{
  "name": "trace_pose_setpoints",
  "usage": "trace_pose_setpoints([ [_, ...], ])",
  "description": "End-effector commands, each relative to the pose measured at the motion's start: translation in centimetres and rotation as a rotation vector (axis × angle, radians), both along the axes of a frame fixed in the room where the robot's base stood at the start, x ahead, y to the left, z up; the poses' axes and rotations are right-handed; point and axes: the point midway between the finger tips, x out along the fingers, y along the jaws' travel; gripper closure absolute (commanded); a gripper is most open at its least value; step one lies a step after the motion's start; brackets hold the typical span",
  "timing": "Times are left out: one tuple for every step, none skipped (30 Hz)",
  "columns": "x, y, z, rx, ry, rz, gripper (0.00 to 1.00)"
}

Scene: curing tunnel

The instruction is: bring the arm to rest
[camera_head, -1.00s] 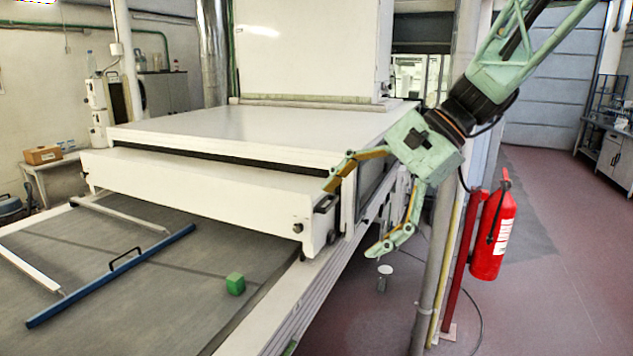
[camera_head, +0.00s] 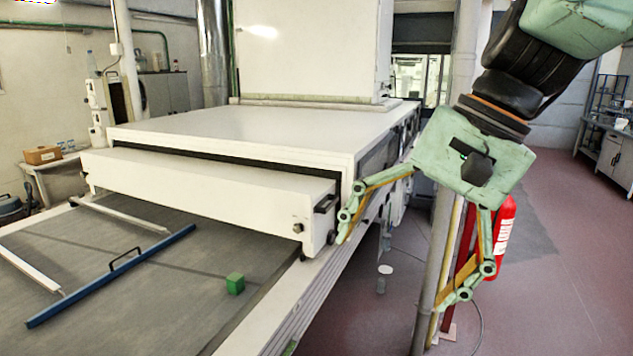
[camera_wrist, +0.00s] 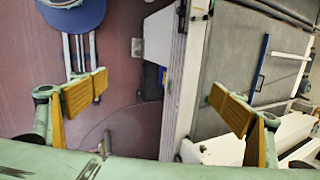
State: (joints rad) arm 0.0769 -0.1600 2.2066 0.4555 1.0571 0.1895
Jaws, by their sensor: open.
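My gripper (camera_head: 402,270) is open and empty, with its two fingers spread wide apart. In the head view it hangs at the right, in front of the tunnel's right side and the upright post. In the wrist view both fingers (camera_wrist: 155,112) show with their yellow pads facing each other, and nothing is between them but the floor and the conveyor's edge further off. My arm comes in from the top right of the head view.
The white curing tunnel (camera_head: 230,140) stands behind. A red fire extinguisher (camera_head: 503,225) is partly hidden behind my gripper. A blue-seated stool (camera_wrist: 72,14) shows in the wrist view.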

Motion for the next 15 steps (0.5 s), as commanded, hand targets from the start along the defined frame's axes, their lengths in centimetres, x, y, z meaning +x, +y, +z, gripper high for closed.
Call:
trace_pose_setpoints([
  [-0.9,-0.3,0.0,-0.017,-0.014,0.015,0.09],
  [-1.4,-0.5,0.0,-0.028,-0.020,0.024,0.09],
  [-2.0,-0.7,0.0,-0.042,-0.030,0.036,0.09],
  [-2.4,-0.9,-0.1,-0.055,-0.038,0.045,0.09],
  [-2.9,-1.1,-0.1,-0.064,-0.046,0.054,0.09],
  [-3.5,-1.4,-0.2,-0.080,-0.055,0.066,0.09],
  [-4.0,-1.6,-0.2,-0.092,-0.063,0.076,0.09],
  [-4.4,-1.8,-0.2,-0.101,-0.071,0.085,0.09],
  [-5.0,-2.1,-0.3,-0.116,-0.080,0.099,0.09],
  [-5.5,-2.3,-0.4,-0.128,-0.087,0.108,0.09],
  [-5.9,-2.5,-0.4,-0.138,-0.095,0.117,0.09],
  [-6.4,-2.8,-0.4,-0.153,-0.105,0.129,0.09],
  [-6.9,-3.0,-0.5,-0.164,-0.113,0.138,0.09],
  [-7.3,-3.2,-0.6,-0.176,-0.120,0.148,0.09],
  [-7.9,-3.6,-0.7,-0.191,-0.130,0.160,0.09],
])
